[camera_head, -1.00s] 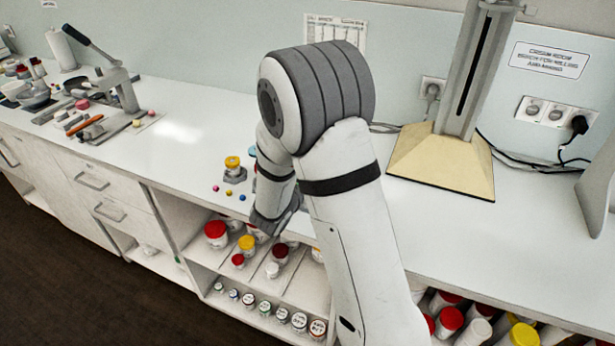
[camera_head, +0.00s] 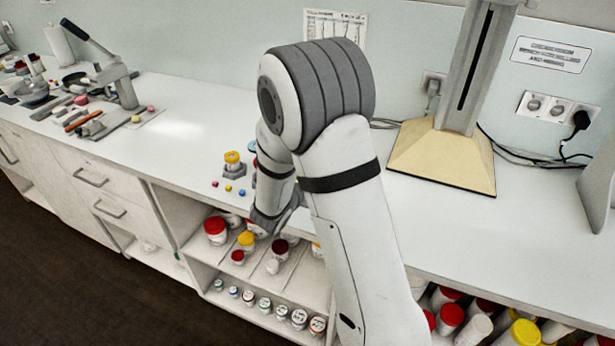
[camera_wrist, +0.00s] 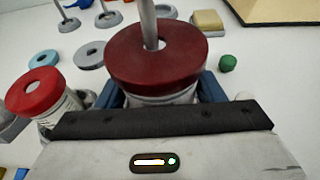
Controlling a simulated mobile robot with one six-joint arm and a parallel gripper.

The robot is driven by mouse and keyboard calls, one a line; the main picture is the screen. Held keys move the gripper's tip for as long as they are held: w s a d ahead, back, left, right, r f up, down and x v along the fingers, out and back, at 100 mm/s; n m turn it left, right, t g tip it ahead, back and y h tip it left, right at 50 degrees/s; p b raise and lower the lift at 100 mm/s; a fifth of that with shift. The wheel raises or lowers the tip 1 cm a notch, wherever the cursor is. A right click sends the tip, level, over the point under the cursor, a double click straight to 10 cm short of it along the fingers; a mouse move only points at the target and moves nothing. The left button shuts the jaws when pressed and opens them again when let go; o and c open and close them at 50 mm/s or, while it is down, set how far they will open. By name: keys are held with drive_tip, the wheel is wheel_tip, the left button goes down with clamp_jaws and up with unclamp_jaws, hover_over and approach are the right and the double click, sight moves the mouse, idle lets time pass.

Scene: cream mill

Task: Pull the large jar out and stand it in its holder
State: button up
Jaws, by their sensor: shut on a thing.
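My gripper (camera_wrist: 160,92) is shut on a jar with a wide dark red lid (camera_wrist: 125,62) and a pale body. The blue fingers press its sides. A pale upright rod shows at the middle of the lid; I cannot tell whether it belongs to the jar. In the head view my gripper (camera_head: 270,218) is by the counter's front edge above the open shelf, and the held jar is mostly hidden there. Grey ring-shaped holders (camera_wrist: 90,54) show beyond it in the wrist view. I cannot tell which is this jar's holder.
A jar with a bright red lid (camera_wrist: 38,92) is close on the left. A green ball (camera_wrist: 227,63) and a yellowish block (camera_wrist: 208,20) lie at right. A yellow-lidded jar (camera_head: 232,158) stands on the counter. Several jars crowd the shelf (camera_head: 205,258) below.

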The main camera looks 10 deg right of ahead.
drive_tip(key=shift+f+b, duration=0.7)
drive_tip(key=o, duration=1.5)
drive_tip(key=shift+c, duration=0.2)
drive_tip(key=shift+s+a+r, duration=0.1)
drive_tip(key=shift+r, duration=0.05)
drive_tip(key=shift+r+p+v, duration=0.25)
drive_tip(key=shift+p+v, duration=0.35)
drive_tip(key=shift+v, duration=1.4)
drive_tip(key=shift+r+p+v, duration=0.25)
drive_tip(key=shift+p+v, duration=0.3)
drive_tip(key=shift+v, duration=1.5)
